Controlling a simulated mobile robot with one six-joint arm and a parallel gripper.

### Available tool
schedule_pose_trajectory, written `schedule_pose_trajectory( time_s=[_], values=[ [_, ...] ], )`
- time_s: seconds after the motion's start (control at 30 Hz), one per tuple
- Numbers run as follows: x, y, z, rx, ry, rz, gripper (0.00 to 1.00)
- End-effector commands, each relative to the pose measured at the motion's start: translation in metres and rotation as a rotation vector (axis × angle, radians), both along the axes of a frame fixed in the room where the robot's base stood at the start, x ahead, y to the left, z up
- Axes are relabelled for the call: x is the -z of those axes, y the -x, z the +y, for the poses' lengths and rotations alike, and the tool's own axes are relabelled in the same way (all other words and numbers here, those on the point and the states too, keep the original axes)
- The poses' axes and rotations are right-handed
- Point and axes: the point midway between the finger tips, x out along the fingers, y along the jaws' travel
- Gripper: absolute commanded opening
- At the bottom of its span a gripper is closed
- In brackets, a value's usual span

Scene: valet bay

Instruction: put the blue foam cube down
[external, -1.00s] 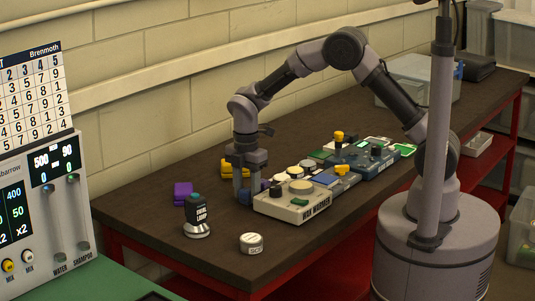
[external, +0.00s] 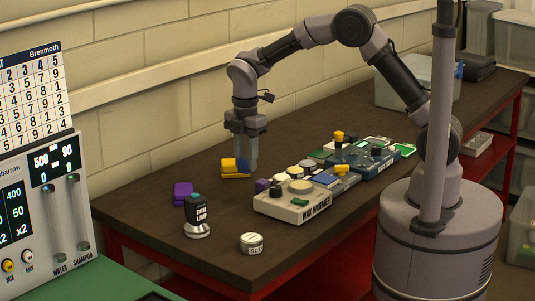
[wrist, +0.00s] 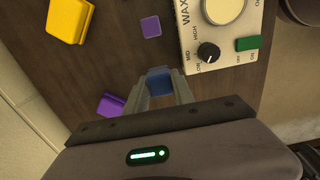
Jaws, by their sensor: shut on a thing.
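The blue foam cube (wrist: 160,80) is between the fingertips of my gripper (wrist: 158,88) in the wrist view. My gripper (external: 245,160) is shut on it and points down over the dark bench (external: 150,212) in the external view. In that view the cube (external: 243,164) is small and partly hidden by the fingers. It appears held above the bench top, in front of a yellow block.
The yellow block (external: 232,174), a small purple cube (external: 262,185) and a purple block (external: 182,190) lie nearby. The wax warmer (external: 275,206) is to the right.

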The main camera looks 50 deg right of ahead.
Motion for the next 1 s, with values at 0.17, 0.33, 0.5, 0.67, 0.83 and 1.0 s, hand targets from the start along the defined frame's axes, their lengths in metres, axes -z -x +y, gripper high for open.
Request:
schedule_pose_trajectory(
  time_s=[0.17,0.33,0.5,0.67,0.83,1.0],
  values=[
    [-0.010,0.003,0.047,-0.007,-0.001,0.000,0.00],
    [-0.010,0.010,0.095,-0.004,-0.001,0.001,0.00],
    [0.018,0.013,0.105,-0.001,0.001,0.003,0.00],
    [0.053,0.013,0.104,0.000,0.000,0.003,0.00],
    [0.089,0.013,0.104,-0.001,0.000,0.003,0.00],
    [0.090,0.012,0.104,0.000,-0.001,0.001,0.00]
  ],
)
